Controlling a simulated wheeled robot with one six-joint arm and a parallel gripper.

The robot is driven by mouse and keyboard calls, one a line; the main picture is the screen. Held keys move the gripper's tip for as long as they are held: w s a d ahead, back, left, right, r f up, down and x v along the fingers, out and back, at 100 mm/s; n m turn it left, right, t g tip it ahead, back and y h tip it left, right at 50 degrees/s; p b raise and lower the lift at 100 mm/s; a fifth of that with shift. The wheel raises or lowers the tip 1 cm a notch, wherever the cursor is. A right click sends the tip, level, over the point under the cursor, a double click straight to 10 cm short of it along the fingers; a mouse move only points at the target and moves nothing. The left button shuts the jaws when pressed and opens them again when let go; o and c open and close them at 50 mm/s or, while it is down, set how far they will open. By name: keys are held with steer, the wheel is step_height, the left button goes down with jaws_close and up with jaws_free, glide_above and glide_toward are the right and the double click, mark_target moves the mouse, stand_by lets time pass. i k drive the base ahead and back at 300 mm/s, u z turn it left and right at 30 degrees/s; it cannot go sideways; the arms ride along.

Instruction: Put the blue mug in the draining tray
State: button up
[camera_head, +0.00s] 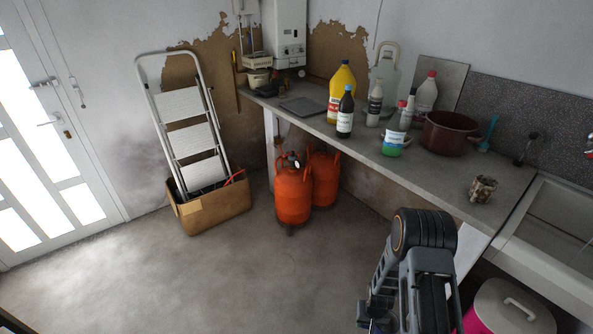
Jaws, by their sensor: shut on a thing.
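I see no blue mug in this view. A small mug-like cup (483,189) with a brown and pale mottled surface stands on the worktop near its right end. A flat grey tray-like thing (303,106) lies on the worktop at the back left; I cannot tell whether it is the draining tray. My arm rises at the lower right, in front of the worktop, and bends back down. My gripper's fingers do not show, nor does anything held in them.
Bottles, including a yellow one (341,90), and a dark red pot (449,133) stand along the worktop (420,170). A pale-framed sink unit (550,240) adjoins at right. Orange gas cylinders (293,195), a box (210,208) and a stepladder (190,137) stand left. The floor is clear in front.

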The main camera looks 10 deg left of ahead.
mark_target(304, 111)
steer(key=u, duration=0.35)
steer(key=i, duration=1.55)
steer(key=u, duration=0.5)
steer(key=i, duration=1.45)
steer(key=u, duration=0.05)
